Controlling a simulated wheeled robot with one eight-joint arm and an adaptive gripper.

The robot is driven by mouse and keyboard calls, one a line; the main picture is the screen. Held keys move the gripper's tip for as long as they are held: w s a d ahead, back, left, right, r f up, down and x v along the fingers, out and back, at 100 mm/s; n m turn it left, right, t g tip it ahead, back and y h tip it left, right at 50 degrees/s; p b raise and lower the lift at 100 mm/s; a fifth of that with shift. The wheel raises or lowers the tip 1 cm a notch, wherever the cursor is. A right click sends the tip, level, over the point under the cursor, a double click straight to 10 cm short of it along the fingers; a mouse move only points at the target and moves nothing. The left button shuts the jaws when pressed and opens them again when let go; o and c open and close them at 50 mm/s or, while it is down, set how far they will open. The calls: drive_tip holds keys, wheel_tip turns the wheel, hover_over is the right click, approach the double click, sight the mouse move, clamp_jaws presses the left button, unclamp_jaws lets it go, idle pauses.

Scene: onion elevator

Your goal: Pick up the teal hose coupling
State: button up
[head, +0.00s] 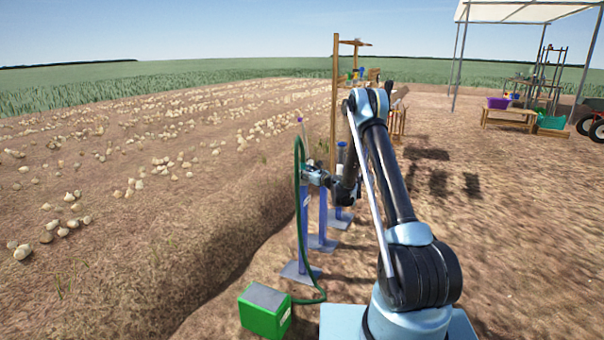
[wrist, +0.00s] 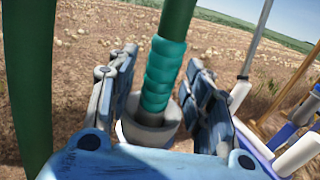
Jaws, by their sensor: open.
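The teal hose coupling (wrist: 163,78) is a ribbed sleeve on a dark green hose (wrist: 178,18). It stands slightly tilted, with its lower end in or behind a pale round cup (wrist: 140,132) in the wrist view. My gripper (wrist: 162,60) is open, with one finger on each side of the coupling. A gap shows on both sides, so the fingers look apart from it. In the head view my gripper (head: 312,175) is beside the green hose (head: 298,180) at the top of a blue post (head: 304,240). The coupling cannot be made out there.
A green box (head: 265,312) sits on the ground where the hose ends. More blue posts on flat plates stand just behind, by a wooden frame (head: 334,90). The hose also hangs close at the wrist view's left (wrist: 30,80). Open soil with onions lies left.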

drive_tip(key=shift+a, duration=0.1)
clamp_jaws()
drive_tip(key=shift+r, duration=0.1)
